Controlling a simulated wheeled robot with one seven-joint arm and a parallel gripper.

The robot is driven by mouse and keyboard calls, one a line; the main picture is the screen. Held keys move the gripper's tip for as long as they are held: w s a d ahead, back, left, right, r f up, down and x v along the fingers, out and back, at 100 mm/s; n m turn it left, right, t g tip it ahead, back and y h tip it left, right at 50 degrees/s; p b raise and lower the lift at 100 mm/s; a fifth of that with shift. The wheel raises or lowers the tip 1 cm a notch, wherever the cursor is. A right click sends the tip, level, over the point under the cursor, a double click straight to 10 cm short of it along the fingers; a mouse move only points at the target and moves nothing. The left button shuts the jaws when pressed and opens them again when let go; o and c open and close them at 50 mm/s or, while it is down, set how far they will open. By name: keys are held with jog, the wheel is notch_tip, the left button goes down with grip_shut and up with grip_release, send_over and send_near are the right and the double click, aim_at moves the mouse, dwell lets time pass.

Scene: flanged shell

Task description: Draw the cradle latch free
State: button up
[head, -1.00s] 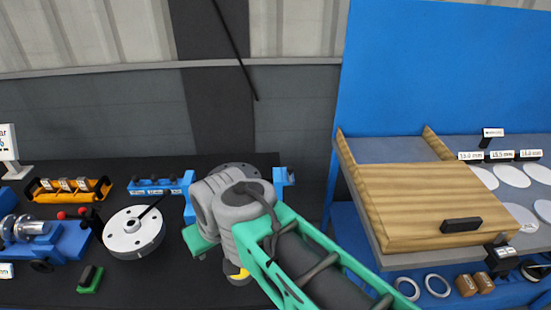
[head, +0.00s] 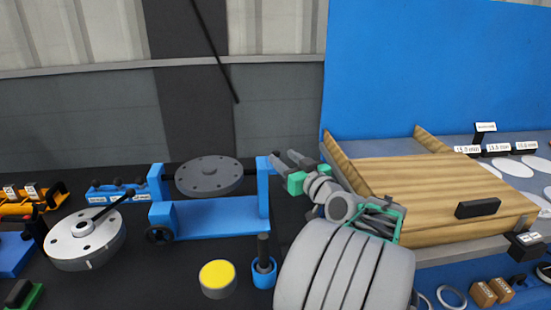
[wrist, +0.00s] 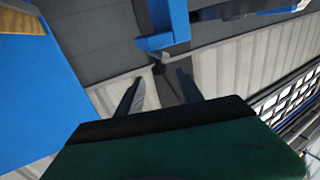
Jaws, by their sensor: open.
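The blue cradle (head: 215,219) stands on the black bench with a grey flanged disc (head: 209,176) held between its two uprights. My gripper (head: 284,157) is just right of the cradle's right upright (head: 263,187), fingers open and pointing toward it. In the wrist view, a small dark knob (wrist: 158,69) on a short stem sticks out from the blue upright (wrist: 163,40). It lies in line with the gap between my two open fingers (wrist: 158,80). I cannot tell whether the knob is between the fingertips or just beyond them. In the head view my fingers hide the knob.
A yellow-topped cylinder (head: 217,279) and a blue holder with a dark peg (head: 264,272) stand in front of the cradle. A white flanged disc (head: 85,238) is at left. A wooden ramp board (head: 440,190) is close on the right of my arm.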

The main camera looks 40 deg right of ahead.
aim_at(278, 154)
jog(key=x, duration=0.5)
jog(key=shift+c, duration=0.3)
grip_shut()
dwell(1.0)
